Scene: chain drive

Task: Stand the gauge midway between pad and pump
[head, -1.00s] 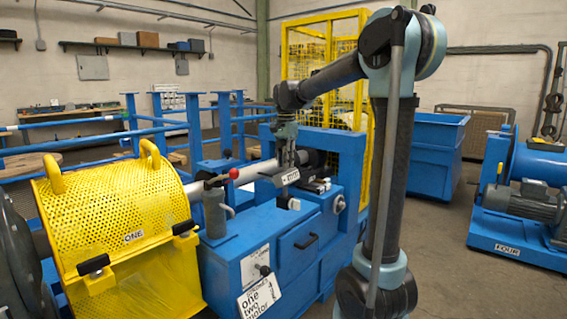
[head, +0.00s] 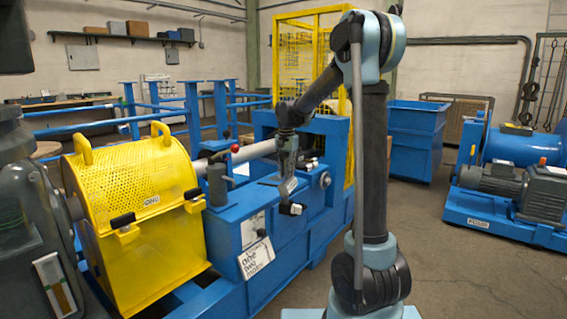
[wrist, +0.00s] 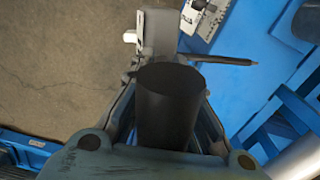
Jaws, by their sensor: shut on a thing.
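My gripper (head: 287,165) is shut on a small grey thing, taken as the gauge (head: 289,188), and holds it up by the front of the blue bench. The gauge has a pale label and a dark and pale lower end. In the wrist view, a grey block (wrist: 160,30) with a pale side piece is at the fingertips, and a thin dark rod (wrist: 230,61) sticks out to the right. A black cylinder (wrist: 168,105) hides much of the grip. I cannot pick out the pad or pump for certain.
The blue bench (head: 290,240) carries a yellow perforated guard (head: 135,200), a grey post (head: 217,185) and a red-knobbed lever (head: 235,149). A sign (head: 256,258) is on its front. A motor set (head: 515,190) stands at right. Floor (head: 440,270) between is clear.

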